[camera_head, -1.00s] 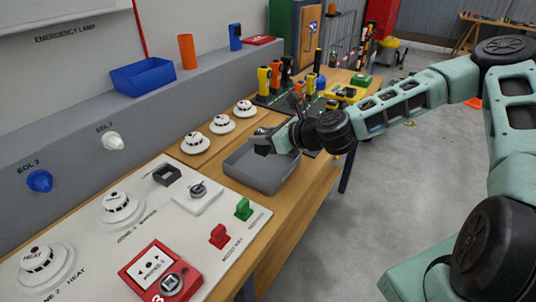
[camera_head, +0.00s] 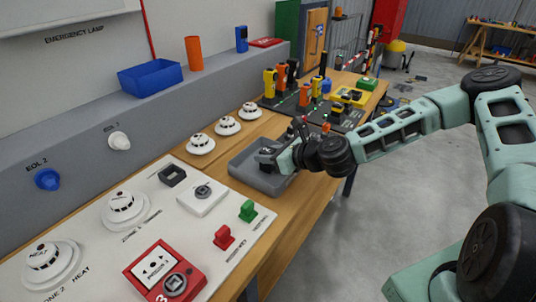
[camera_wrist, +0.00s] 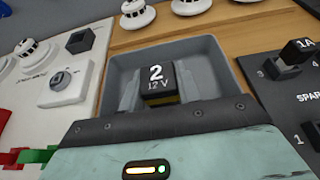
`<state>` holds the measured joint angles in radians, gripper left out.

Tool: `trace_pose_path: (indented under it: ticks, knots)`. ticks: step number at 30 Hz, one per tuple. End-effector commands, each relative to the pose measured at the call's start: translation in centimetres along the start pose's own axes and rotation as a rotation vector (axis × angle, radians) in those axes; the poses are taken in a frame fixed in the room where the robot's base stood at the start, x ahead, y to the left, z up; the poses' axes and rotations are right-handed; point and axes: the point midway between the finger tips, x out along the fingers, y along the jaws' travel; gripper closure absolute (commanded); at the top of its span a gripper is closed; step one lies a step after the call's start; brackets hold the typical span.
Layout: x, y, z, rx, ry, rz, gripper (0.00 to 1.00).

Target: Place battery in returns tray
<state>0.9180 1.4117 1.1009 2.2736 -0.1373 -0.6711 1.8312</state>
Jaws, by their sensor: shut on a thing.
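The battery (camera_wrist: 159,82) is a small black block marked "2" and "12 V" with a yellow band low on it. It shows in the wrist view between my two grey fingers. My gripper (camera_head: 268,155) is shut on it. The grey returns tray (camera_wrist: 205,54) lies under and around the battery in the wrist view, and its floor looks otherwise empty. In the head view the tray (camera_head: 238,166) stands on the wooden bench with my gripper over its right part. I cannot tell whether the battery touches the tray floor.
A white panel (camera_head: 150,215) with detectors and switches lies left of the tray. Several white detectors (camera_head: 228,125) stand behind it. A black spares board (camera_wrist: 289,90) with another battery (camera_wrist: 298,50) is right of the tray. A blue bin (camera_head: 150,77) sits on the ledge.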

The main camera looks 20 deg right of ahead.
Motion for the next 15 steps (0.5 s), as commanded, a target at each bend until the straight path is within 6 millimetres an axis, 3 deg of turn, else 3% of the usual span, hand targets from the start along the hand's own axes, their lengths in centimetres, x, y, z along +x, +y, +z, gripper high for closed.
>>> trace_pose_path:
  ticks: [8,9,10,15]
  knots:
    - [0.31,0.05,-1.33,0.005,0.014,0.002,0.99]
    - [0.32,0.06,-1.43,0.006,0.015,0.002,0.56]
    - [0.33,0.07,-1.45,0.006,0.016,0.003,0.48]
    - [0.37,0.14,-1.55,0.008,0.017,0.004,0.46]
